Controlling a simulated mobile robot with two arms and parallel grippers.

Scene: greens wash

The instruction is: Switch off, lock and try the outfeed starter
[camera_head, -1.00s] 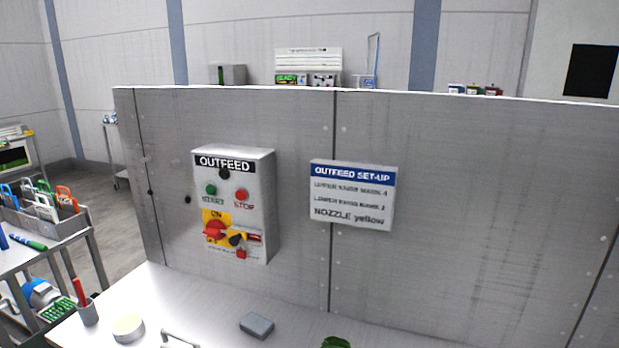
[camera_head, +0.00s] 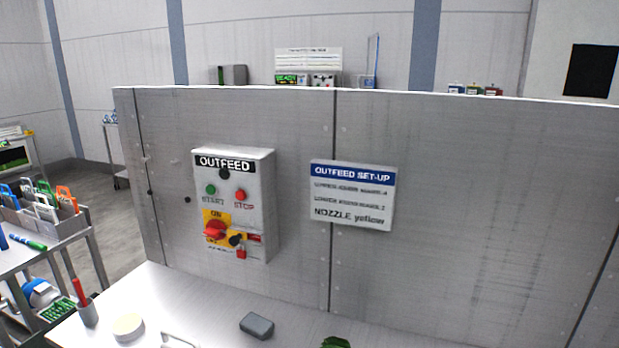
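The outfeed starter (camera_head: 258,185) is a grey box on the metal panel, left of the middle, labelled OUTFEED. It has a green START button (camera_head: 210,189) and a red STOP button (camera_head: 240,195). Below them is a red rotary handle (camera_head: 214,230) on a yellow plate marked ON at the top. A black part (camera_head: 236,240) and a red piece sit beside the handle. A small red padlock-like item (camera_head: 241,254) is at the box's lower edge; whether it is locked is too small to tell. Neither of my grippers is in view.
An OUTFEED SET-UP sign (camera_head: 352,195) hangs right of the starter. A cart with a bin of coloured padlock-like items (camera_head: 45,228) stands left.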

